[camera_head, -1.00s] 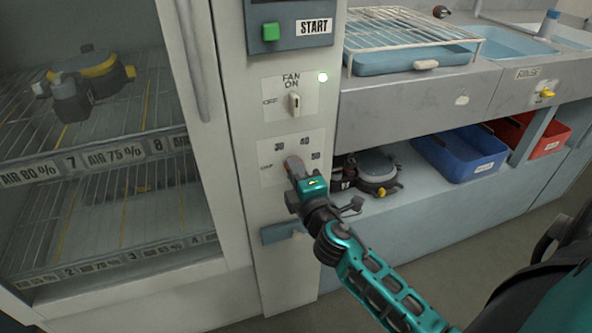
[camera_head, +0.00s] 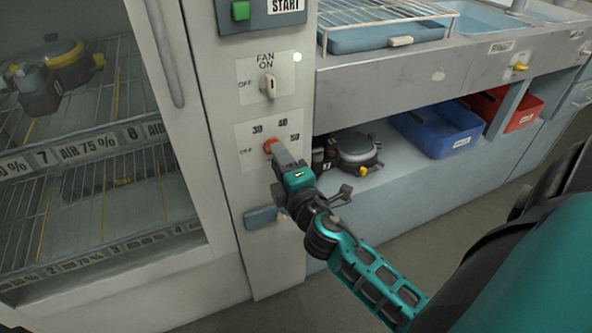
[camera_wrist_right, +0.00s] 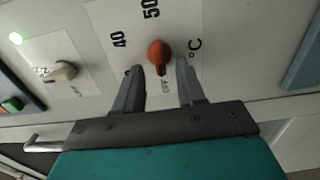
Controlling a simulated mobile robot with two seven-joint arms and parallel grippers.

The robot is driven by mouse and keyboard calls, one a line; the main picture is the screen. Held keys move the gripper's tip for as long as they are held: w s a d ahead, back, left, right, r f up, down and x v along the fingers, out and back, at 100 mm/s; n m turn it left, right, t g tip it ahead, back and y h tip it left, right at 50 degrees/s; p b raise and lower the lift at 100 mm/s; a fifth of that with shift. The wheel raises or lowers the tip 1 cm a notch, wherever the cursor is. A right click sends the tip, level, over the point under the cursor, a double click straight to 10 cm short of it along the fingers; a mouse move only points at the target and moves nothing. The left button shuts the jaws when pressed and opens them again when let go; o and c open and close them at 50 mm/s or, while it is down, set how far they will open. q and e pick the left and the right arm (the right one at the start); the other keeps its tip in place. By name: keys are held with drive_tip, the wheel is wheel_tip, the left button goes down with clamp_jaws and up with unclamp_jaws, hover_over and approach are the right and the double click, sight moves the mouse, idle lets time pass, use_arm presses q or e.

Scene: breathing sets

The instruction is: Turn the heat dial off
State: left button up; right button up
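The heat dial (camera_head: 270,145) is an orange-red knob on a pale plate marked 30, 40, 50 and an off label. It sits on the narrow panel below the fan switch. In the right wrist view the dial (camera_wrist_right: 159,54) lies between and just beyond the fingertips. My right gripper (camera_head: 275,152) is at the dial from the front right. In the wrist view its two grey fingers (camera_wrist_right: 160,72) are spread apart, with a gap on either side of the knob. The knob's lower end points toward the off label there. My left gripper is out of view.
The fan switch (camera_head: 268,86) with a lit green lamp (camera_head: 297,57) is above the dial. A blue-grey handle (camera_head: 262,217) is below. A glass cabinet with wire shelves stands left. A blue bin (camera_head: 440,130) and red bin (camera_head: 508,108) sit on the right shelf.

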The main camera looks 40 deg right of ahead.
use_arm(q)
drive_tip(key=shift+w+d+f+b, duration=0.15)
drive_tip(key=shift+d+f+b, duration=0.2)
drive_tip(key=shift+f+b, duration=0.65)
use_arm(e)
drive_tip(key=v, duration=1)
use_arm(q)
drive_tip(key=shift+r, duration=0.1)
use_arm(e)
drive_tip(key=shift+a+f, duration=0.1)
